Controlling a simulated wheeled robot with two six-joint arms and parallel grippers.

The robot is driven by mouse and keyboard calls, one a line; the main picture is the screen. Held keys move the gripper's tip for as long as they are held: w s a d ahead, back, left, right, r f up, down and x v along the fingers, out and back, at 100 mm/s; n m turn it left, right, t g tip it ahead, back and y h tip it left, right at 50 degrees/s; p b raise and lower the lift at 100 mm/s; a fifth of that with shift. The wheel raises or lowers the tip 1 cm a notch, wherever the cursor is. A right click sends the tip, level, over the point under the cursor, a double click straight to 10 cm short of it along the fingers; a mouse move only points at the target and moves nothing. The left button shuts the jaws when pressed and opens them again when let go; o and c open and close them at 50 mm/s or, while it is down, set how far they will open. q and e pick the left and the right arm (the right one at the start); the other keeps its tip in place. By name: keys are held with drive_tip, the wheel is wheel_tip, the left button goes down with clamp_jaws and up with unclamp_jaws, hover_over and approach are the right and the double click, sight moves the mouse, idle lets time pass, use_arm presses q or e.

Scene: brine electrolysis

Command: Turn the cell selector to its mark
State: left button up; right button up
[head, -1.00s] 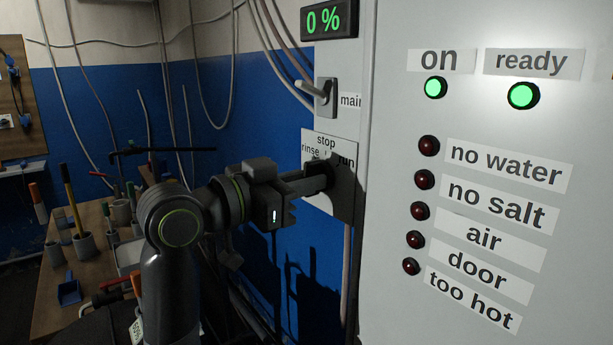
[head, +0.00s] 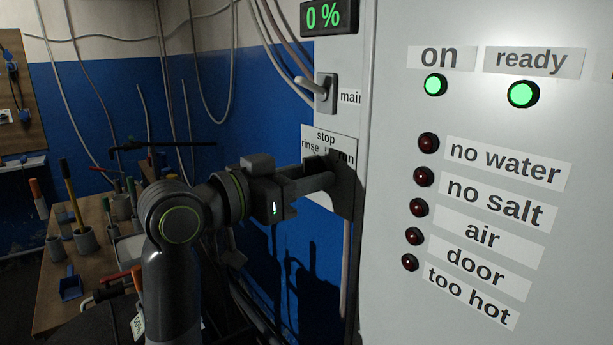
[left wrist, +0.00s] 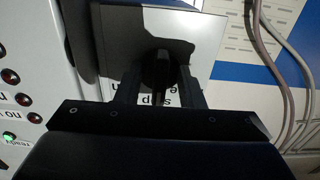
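The cell selector's label plate (head: 322,135), with stop, rinse and run on it, is fixed to the cabinet's narrow left side in the head view. My left gripper (head: 325,173) is right in front of it and covers most of the selector knob. In the left wrist view the plate (left wrist: 205,33) is upside down. The dark knob (left wrist: 158,72) stands between the two fingers of my left gripper (left wrist: 160,88), which look apart, with white plate showing between them. Contact with the knob cannot be made out, nor exactly which word it points at. My right gripper is not in view.
The main switch (head: 322,92) sits just above the selector, under a display (head: 328,17) reading 0 %. The cabinet front (head: 560,300) fills the right, with green on and ready lamps and several dark red lamps. A cluttered workbench (head: 50,315) stands at the left.

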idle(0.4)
use_arm(q)
drive_tip(key=b+v, duration=0.5)
drive_tip(key=v, duration=1.2)
drive_tip(key=shift+a, duration=0.15)
drive_tip(key=shift+s, duration=0.1)
idle(0.3)
